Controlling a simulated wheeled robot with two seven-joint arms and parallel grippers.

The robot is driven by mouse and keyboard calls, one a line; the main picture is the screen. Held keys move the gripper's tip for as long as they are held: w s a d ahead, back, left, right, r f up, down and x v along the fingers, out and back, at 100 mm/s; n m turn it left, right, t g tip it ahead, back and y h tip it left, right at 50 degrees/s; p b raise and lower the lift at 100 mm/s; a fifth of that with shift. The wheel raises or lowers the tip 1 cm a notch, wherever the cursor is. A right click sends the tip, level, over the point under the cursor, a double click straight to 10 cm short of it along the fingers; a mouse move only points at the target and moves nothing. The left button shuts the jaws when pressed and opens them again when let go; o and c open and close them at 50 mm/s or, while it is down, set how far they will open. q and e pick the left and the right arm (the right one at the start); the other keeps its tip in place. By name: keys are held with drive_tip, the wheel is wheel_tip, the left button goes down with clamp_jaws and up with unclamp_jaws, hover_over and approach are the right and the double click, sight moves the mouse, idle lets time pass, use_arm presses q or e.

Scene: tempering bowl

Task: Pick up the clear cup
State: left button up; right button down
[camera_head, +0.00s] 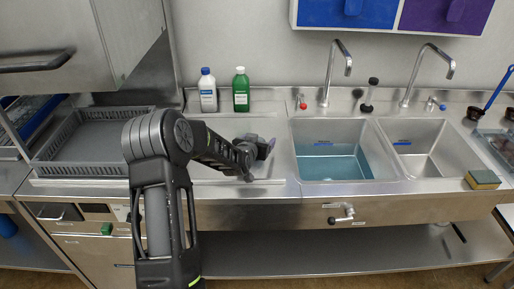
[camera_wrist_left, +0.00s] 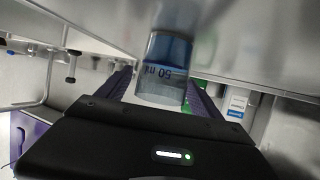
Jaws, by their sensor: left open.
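In the head view my left gripper (camera_head: 262,148) is low over the steel drainboard, left of the sinks. There the cup cannot be clearly told from the gripper. My right gripper is not in view.
A white bottle (camera_head: 208,92) and a green bottle (camera_head: 241,90) stand behind the gripper by the wall. A grey dish rack (camera_head: 48,166) is to the left. The water-filled sink (camera_head: 333,162) and the second sink (camera_head: 425,150) lie right. A sponge (camera_head: 482,180) sits at the far right.

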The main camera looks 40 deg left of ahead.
use_arm(q)
drive_tip(key=shift+w+f, duration=0.1)
drive_tip(key=shift+w, duration=0.05)
drive_tip(key=shift+c, duration=0.3)
drive_tip(key=c, duration=1.4)
wheel_tip(320, 180, up, 10)
drive_tip(key=shift+f+b, duration=0.25)
drive_tip(key=shift+b, duration=0.8)
drive_tip(key=shift+r, duration=0.35)
drive_tip(key=shift+a, duration=0.15)
